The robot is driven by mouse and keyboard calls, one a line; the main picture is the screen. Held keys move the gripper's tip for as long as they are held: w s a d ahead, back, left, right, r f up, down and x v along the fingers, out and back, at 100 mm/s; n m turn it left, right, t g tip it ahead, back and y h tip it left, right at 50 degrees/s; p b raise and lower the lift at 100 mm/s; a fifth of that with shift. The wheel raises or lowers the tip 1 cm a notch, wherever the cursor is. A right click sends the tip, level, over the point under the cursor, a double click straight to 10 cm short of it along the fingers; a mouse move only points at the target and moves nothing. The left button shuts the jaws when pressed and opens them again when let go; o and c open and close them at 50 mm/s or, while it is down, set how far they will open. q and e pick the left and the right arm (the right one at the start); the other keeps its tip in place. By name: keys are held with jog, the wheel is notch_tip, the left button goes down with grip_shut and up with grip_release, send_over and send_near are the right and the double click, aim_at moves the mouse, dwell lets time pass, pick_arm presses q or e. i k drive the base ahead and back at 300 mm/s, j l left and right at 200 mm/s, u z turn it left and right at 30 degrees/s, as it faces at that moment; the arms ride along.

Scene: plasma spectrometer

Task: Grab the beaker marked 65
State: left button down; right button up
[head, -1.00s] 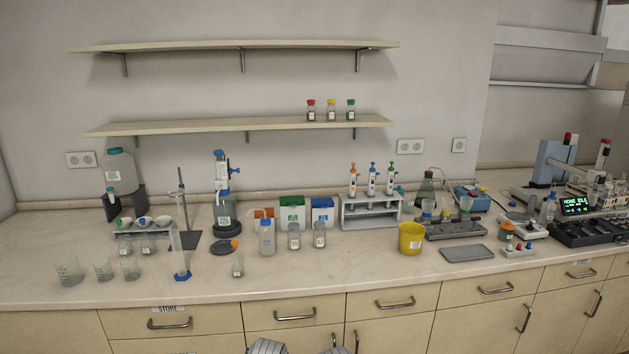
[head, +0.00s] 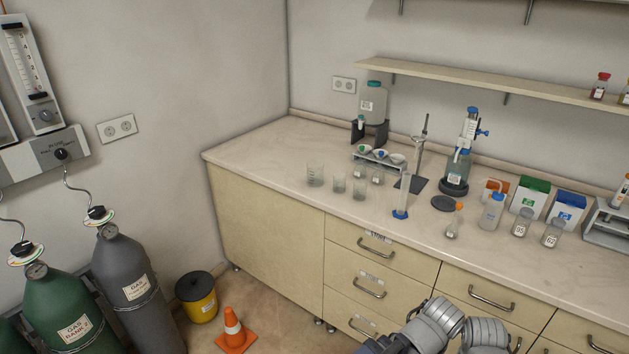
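Three clear glass beakers stand on the left part of the bench: a larger one (head: 315,174) and two smaller ones, the left (head: 339,184) and the right (head: 359,188). I cannot read any number on them. Two small labelled jars, one (head: 520,224) and one to its right (head: 552,235), stand farther right; their label digits are too small to read surely. A small flask (head: 452,228) stands near the front edge. Grey parts of my arms show at the bottom edge, well below the glassware; no gripper fingertips are visible.
The bench top (head: 265,160) is bare at its left end. A rack with bowls (head: 380,158), a graduated cylinder (head: 403,196) and a stand (head: 415,180) are close to the beakers. Gas cylinders (head: 135,285), a yellow bin (head: 197,300) and an orange cone (head: 233,330) stand on the floor at left.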

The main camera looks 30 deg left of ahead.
aim_at(339, 183)
jog(key=u, duration=0.95)
jog(key=i+z, duration=0.05)
